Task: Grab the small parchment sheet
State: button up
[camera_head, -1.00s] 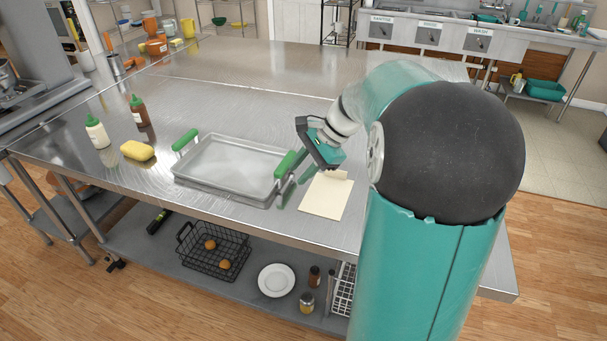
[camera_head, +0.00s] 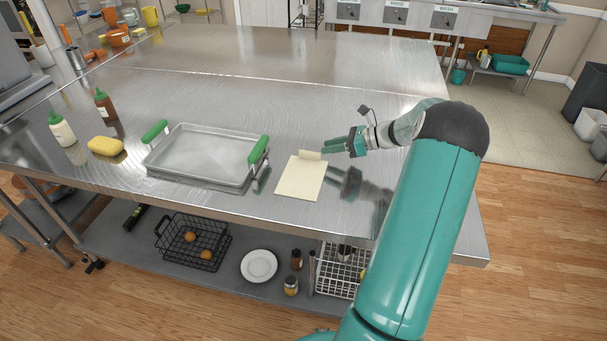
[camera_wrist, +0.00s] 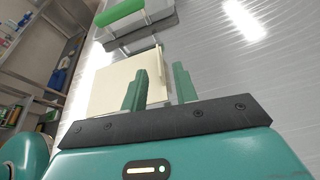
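The small parchment sheet (camera_head: 300,179) is cream coloured and lies on the steel table, right of the metal tray. A short flap at its far edge appears raised or folded. My gripper (camera_head: 328,147) is low over the table at the sheet's far right corner, its fingers pointing left toward the flap. In the wrist view the two green fingers (camera_wrist: 158,80) are apart, and the sheet (camera_wrist: 108,86) lies beyond and left of them. The flap appears to reach across the gap between the fingers; whether they touch it I cannot tell.
The metal tray (camera_head: 203,181) with green handles stands close left of the sheet. A yellow sponge (camera_head: 105,146) and two sauce bottles are farther left. The steel table (camera_head: 260,95) is clear behind the sheet. A lower shelf holds a wire basket (camera_head: 193,243) and a white plate (camera_head: 259,266).

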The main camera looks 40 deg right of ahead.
aim_at(303, 173)
jog(key=x, duration=0.8)
jog(key=shift+a, duration=0.25)
jog(key=shift+c, duration=0.2)
grip_shut()
